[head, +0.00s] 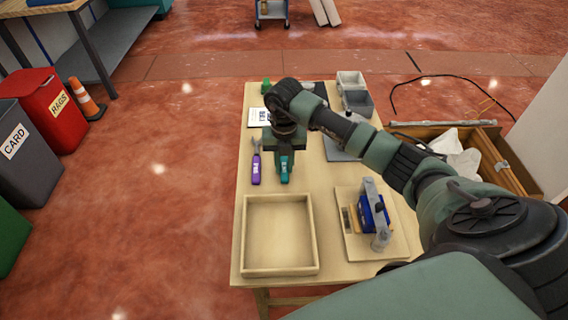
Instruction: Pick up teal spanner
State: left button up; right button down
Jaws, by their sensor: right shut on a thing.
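The teal spanner (285,176) lies on the wooden table, its handle showing just below my right gripper (285,155). The gripper points down over the spanner and is shut on it. The upper part of the spanner is hidden by the gripper. I cannot tell whether the spanner is lifted off the table. A purple-handled tool (256,168) lies beside it on the left, apart from the gripper. My left gripper is not in view.
An empty wooden tray (279,272) stands at the table's front left. Grey bins (358,103) stand at the back. An open crate (492,150) is right of the table.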

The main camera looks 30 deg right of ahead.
jog(key=shift+r, duration=0.15)
notch_tip(320, 180, up, 20)
dwell(0.3)
jog(key=c, duration=2)
grip_release()
jog(key=shift+c, duration=0.2)
grip_shut()
jog(key=shift+f, duration=0.2)
